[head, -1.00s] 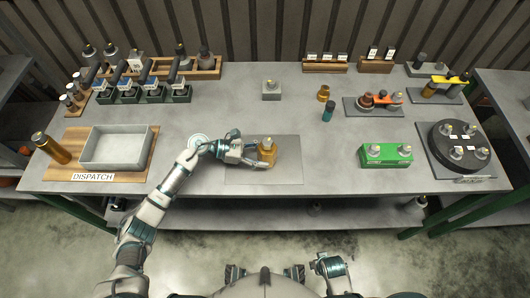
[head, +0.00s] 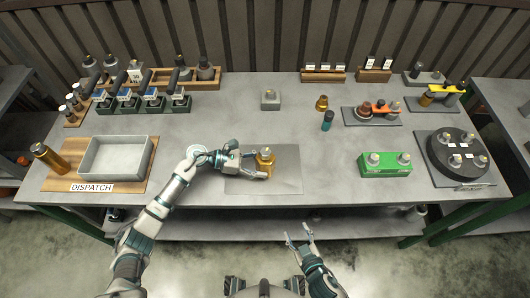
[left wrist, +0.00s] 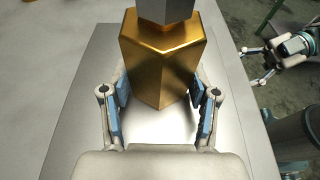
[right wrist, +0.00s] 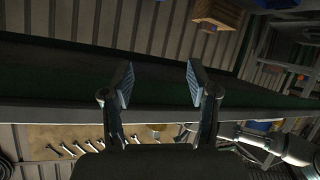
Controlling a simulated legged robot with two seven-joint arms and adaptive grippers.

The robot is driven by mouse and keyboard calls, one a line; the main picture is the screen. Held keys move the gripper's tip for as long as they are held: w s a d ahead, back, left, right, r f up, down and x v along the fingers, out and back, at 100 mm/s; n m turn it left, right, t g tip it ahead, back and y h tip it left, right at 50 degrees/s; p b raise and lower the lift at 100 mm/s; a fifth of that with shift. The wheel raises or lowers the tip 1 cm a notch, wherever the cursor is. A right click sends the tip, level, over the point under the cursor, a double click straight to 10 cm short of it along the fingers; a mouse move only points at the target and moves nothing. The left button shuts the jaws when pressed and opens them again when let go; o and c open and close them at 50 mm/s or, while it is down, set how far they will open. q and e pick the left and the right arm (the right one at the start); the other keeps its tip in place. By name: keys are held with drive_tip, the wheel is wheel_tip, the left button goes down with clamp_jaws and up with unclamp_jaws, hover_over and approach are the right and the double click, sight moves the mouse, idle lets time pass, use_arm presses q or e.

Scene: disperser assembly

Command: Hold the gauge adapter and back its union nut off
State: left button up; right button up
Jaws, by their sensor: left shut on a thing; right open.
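The gauge adapter (head: 264,163) is a brass hexagonal body with a grey upper part, standing upright on a grey mat (head: 290,183) at the front middle of the table. My left gripper (head: 258,166) is shut on its brass body from the left. In the left wrist view the blue finger pads sit on either side of the brass hex (left wrist: 162,60), with the grey part (left wrist: 168,10) above it, cut off by the frame. My right gripper (head: 298,234) is open and empty in front of the table edge; its open fingers show in the right wrist view (right wrist: 160,85).
A green block (head: 385,171) with two grey fittings stands right of the mat. A dark round turntable (head: 440,160) is further right. A grey tray (head: 92,170) on a wooden board marked DISPATCH is at left. A teal cylinder (head: 327,122) and a small brass part (head: 321,103) stand behind.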

drive_tip(key=s+a+r+n+y, duration=0.3)
drive_tip(key=a+r+y, duration=0.2)
drive_tip(key=r, duration=0.2)
drive_tip(key=s+a+r+n+y, duration=0.3)
drive_tip(key=a+r+y, duration=0.15)
drive_tip(key=r, duration=0.25)
drive_tip(key=m+t+h, duration=0.3)
drive_tip(key=m+h, duration=0.1)
drive_tip(key=m, duration=0.2)
approach(269, 157)
drive_tip(key=x, duration=1.1)
drive_tip(key=shift+w+a+r, duration=0.1)
drive_tip(key=shift+w+a, duration=0.2)
clamp_jaws()
